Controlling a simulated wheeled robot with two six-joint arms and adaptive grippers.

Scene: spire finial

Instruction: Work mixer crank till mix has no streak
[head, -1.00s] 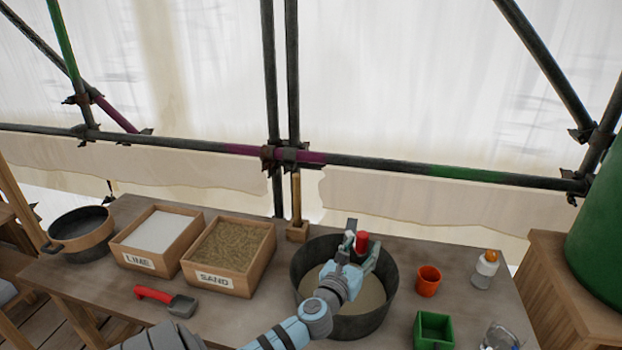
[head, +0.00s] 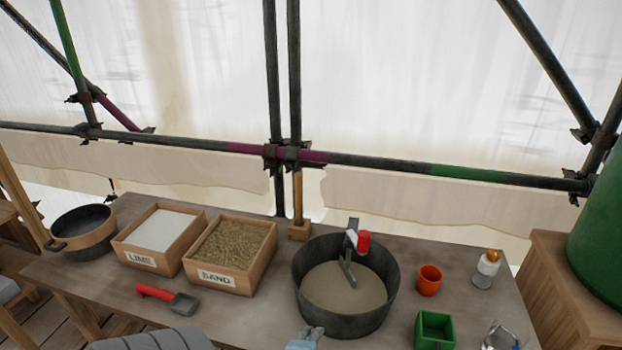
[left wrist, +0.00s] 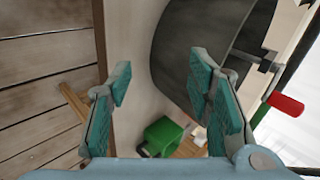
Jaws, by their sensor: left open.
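The mixer is a dark round tub (head: 346,327) at the table's front middle. Its grey-tan mix (head: 340,290) looks even in colour, with no streak that I can make out at this size. The metal crank (head: 351,262) stands over the tub, with a red grip (head: 363,242) at its top. The red grip also shows at the right of the left wrist view (left wrist: 286,104). My left gripper (left wrist: 162,78) is open and empty, apart from the crank. In the head view only part of it shows, at the bottom edge by the tub's front left.
An orange cup (head: 429,281), green box (head: 434,331) and bottle (head: 486,269) stand to the right. A pan (head: 82,235) is far left.

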